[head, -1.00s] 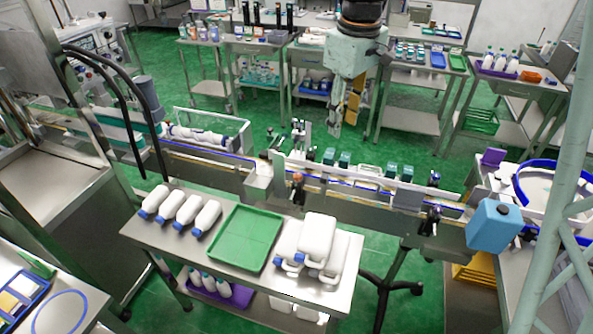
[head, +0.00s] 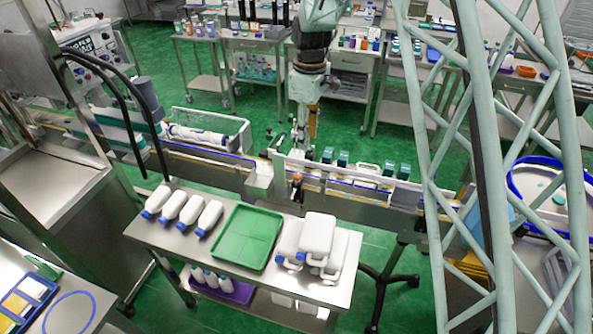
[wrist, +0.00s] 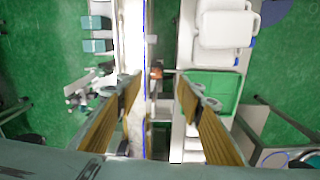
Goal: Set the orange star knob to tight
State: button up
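The orange star knob (head: 297,178) sits on a dark post at the front side of the conveyor, left of the middle of the bottle line. In the wrist view the orange knob (wrist: 157,72) shows small and beyond the gap between my fingertips. My gripper (head: 306,133) points down above the conveyor, behind and above the knob in the head view. My gripper (wrist: 157,88) is open and empty, its two yellow-padded fingers well apart. It does not touch the knob. The knob's setting marks are too small to read.
In front stands a steel cart (head: 168,236) with a green tray (head: 246,237), white jugs (head: 317,236) and blue-capped bottles (head: 189,208). The conveyor's right part is partly covered.

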jog(key=n+p, duration=0.1)
send_over(298, 175)
notch_tip(298, 175, down, 6)
jog(key=shift+a+r, duration=0.1)
jog(key=shift+r, duration=0.1)
jog(key=shift+f, duration=0.1)
jog(key=shift+f+p, duration=1.05)
jog(key=shift+f, duration=5.75)
jog(key=c, duration=0.8)
jog(key=shift+c, duration=0.2)
